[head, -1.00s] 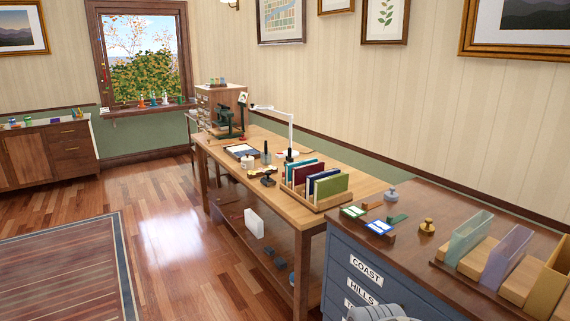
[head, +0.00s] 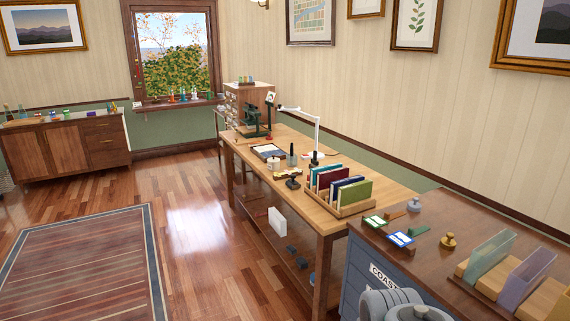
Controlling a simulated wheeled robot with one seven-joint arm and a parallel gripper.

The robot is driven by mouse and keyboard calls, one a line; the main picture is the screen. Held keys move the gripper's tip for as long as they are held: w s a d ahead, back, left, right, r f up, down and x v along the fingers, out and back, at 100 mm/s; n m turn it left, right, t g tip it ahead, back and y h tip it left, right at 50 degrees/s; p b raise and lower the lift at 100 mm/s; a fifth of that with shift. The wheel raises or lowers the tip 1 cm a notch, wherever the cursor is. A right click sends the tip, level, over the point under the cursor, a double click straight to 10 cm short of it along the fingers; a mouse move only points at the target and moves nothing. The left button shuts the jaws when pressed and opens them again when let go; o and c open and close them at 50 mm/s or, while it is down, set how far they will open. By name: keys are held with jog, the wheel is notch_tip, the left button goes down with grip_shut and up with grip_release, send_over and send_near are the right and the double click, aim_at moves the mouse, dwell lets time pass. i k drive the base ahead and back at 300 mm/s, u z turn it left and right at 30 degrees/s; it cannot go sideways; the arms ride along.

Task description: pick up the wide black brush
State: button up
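I cannot clearly pick out the wide black brush. Several small dark things stand on the wooden table: a low black one (head: 293,182) near the front edge, left of the book rack, and an upright dark one (head: 291,158) behind it. They are too small to tell whether either is the brush. My gripper is not in view; only grey rounded parts of my arm show at the bottom edge.
The wooden table (head: 385,190) also holds a rack of books (head: 350,207), a white lamp (head: 318,132) and a tray (head: 267,152). A blue cabinet (head: 362,282) with a brown top stands in front. Open floor (head: 185,225) lies left of the table.

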aim_at(315, 163)
jog(key=u, duration=0.6)
jog(key=i, duration=4.2)
jog(key=z, duration=0.5)
